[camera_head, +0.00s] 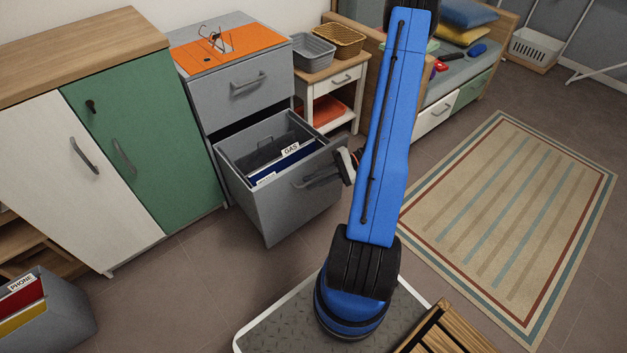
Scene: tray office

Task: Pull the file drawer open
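The grey file drawer (292,213) is the lower drawer of the grey cabinet and stands pulled well out. Inside are hanging files with white labels, one reading GAS (290,150). Its dark bar handle (306,184) is on the front face. My gripper (338,176) is at the right end of this handle, close to or touching it. It is small and partly hidden by my blue arm, so I cannot tell whether its fingers are closed around the bar. The upper drawer (243,93) is shut.
An orange mat (228,48) lies on the cabinet top. A green-doored cupboard (140,133) stands left and a small side table (338,78) right. A grey file box (45,318) is at lower left. Floor in front of the drawer is clear; a striped rug (505,215) lies right.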

